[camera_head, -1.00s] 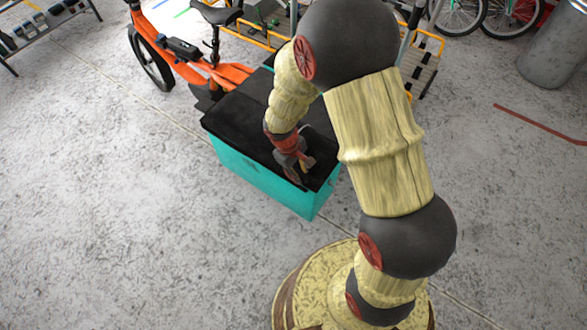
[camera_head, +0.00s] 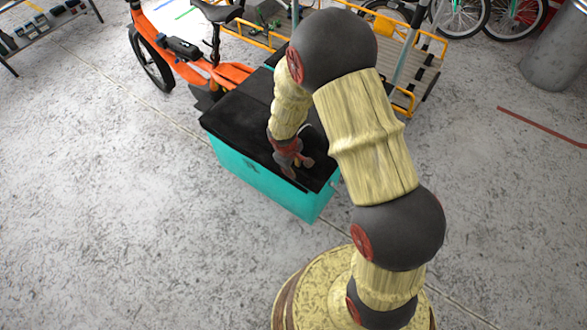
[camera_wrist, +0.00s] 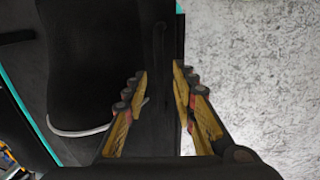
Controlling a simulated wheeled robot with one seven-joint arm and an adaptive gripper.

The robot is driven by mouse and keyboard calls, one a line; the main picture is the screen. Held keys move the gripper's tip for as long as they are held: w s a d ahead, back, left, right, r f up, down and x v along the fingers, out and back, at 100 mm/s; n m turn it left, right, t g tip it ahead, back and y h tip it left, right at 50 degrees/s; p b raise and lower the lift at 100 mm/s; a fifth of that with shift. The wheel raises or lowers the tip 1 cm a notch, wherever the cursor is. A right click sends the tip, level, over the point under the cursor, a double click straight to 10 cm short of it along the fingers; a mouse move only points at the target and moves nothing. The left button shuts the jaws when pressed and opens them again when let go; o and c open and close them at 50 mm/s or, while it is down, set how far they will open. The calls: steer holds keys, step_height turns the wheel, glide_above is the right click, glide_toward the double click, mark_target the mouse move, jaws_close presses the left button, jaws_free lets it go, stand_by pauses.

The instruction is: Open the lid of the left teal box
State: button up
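Nothing is held between the fingers. I cannot tell whether a fingertip touches the lid. My arm hides the right rear part of the box.
The orange bike (camera_head: 230,74) stands directly behind the box. A yellow-framed rack (camera_head: 405,101) is behind at the right, and a grey bin (camera_head: 553,55) stands at the far right. The concrete floor in front and to the left is clear.

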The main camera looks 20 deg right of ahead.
jaws_close()
stand_by(0.9)
